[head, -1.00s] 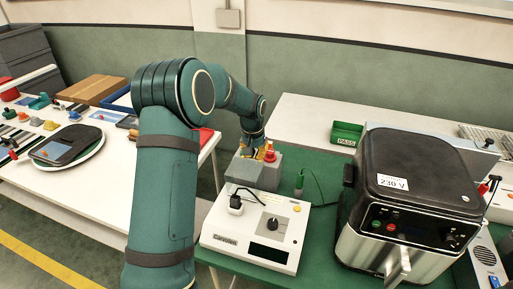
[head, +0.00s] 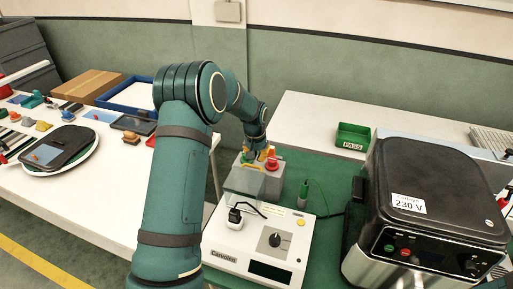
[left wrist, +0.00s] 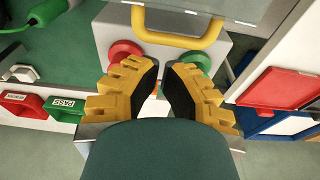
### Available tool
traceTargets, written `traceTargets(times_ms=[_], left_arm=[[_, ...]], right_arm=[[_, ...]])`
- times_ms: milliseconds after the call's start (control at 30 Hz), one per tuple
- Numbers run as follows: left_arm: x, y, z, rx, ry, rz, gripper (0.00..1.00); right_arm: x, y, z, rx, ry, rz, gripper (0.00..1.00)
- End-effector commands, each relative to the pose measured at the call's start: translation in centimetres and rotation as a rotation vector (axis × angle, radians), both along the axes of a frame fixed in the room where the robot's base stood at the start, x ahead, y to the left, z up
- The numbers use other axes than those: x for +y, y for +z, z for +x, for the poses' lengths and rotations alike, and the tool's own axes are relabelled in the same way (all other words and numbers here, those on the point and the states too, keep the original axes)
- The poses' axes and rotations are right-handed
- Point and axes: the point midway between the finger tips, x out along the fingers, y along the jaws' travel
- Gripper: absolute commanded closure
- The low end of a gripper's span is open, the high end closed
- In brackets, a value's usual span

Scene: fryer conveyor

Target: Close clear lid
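The clear lid (head: 243,181) is a see-through cover on the grey block of the white tester in the head view. Whether it is fully down is hard to tell. In the left wrist view, the clear lid (left wrist: 205,12) edge shows at the top, with a yellow handle (left wrist: 182,42) on it. My left gripper (left wrist: 161,72) is open and empty, with a gap between its black pads. Its fingertips point toward the handle and appear just short of it. In the head view, my left gripper (head: 259,153) is over the back of the block. My right gripper is not in view.
A red button (left wrist: 124,52) and a green button (left wrist: 197,60) flank my fingers. The white tester (head: 232,253) has a dial. An air fryer (head: 436,180) stands at right, a green PASS bin (head: 352,136) behind. A white table (head: 95,203) is at left.

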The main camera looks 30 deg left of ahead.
Motion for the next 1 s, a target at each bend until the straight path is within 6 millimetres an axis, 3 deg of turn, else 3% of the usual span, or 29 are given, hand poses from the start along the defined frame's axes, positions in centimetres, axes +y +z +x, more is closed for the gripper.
traceTargets(times_ms=[100, 300, 1000], left_arm=[[0.0, -1.9, 0.3, 0.002, 0.0, 0.0, 1.0], [0.1, -3.5, 0.6, -0.001, 0.0, 0.0, 1.0], [0.8, -3.4, 0.6, -0.036, 0.001, 0.008, 1.0]], right_arm=[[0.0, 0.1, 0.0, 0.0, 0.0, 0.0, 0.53], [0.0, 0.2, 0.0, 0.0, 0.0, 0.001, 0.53], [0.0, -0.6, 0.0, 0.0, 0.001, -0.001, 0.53]])
